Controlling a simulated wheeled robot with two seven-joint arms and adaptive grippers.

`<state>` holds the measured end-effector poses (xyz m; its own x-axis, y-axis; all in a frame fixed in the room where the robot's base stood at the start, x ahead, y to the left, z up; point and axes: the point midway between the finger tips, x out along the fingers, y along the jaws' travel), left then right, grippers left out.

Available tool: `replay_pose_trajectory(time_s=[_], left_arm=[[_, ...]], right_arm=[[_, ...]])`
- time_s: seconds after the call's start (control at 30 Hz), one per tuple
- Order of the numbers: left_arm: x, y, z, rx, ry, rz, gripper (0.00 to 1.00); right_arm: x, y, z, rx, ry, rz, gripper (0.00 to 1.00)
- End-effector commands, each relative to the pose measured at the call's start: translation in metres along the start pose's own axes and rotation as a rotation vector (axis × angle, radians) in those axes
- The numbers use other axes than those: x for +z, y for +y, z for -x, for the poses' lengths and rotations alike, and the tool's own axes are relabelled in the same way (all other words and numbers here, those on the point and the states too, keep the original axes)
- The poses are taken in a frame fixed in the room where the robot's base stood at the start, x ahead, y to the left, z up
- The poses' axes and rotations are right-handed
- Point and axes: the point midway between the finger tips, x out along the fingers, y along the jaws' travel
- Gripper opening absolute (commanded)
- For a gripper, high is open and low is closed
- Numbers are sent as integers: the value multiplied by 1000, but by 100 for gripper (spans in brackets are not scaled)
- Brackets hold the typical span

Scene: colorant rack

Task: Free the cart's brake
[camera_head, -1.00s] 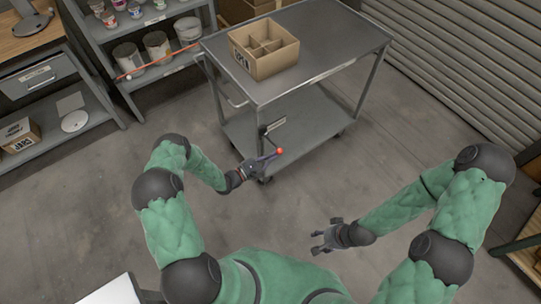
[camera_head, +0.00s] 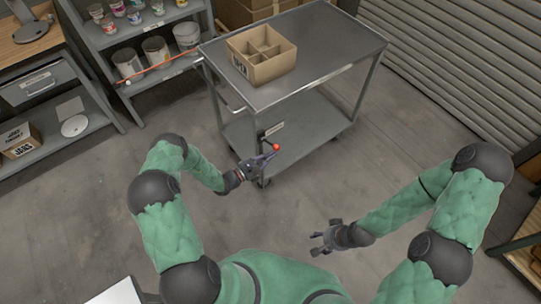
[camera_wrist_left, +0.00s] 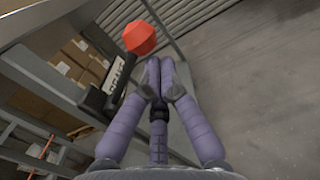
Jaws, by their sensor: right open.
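The grey two-shelf cart (camera_head: 335,62) stands ahead of me. A brake lever with a red ball knob (camera_head: 276,147) sits at its near lower corner, by a small label plate (camera_head: 274,128). My left gripper (camera_head: 268,157) is right at the knob. In the left wrist view its purple fingertips (camera_wrist_left: 160,62) come together, with the red knob (camera_wrist_left: 140,37) just beyond and to the left. The black lever arm (camera_wrist_left: 112,92) runs left of the fingers; whether they touch the lever or knob is unclear. My right gripper (camera_head: 322,238) is open and empty above the floor.
A cardboard box with dividers (camera_head: 262,68) stands on the cart's top. Shelving with cans (camera_head: 156,52) is at the upper left, and a roller shutter (camera_head: 450,80) is at the right. The floor right of the cart is clear.

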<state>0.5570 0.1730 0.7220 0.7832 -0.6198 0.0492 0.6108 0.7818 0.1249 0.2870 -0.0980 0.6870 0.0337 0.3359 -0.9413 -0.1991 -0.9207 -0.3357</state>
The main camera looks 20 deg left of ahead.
Motion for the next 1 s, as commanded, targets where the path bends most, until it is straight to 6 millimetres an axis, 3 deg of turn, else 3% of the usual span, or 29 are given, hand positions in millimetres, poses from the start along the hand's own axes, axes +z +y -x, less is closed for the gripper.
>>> replay_pose_trajectory(time_s=[0.37, 0.73, 0.8, 1.0], left_arm=[[-5, 1, 2, 0, 0, -1, 0], [-48, 4, 17, -7, 0, -1, 0], [-40, 6, 35, -2, 2, 1, 0], [-38, 6, 76, -3, 2, 1, 0]], right_arm=[[0, 2, -4, 0, 0, 0, 54], [-2, 15, -42, 0, 0, 0, 54], [-1, 11, -30, 0, -1, -1, 54], [-1, 8, -22, 0, 0, 0, 54]])
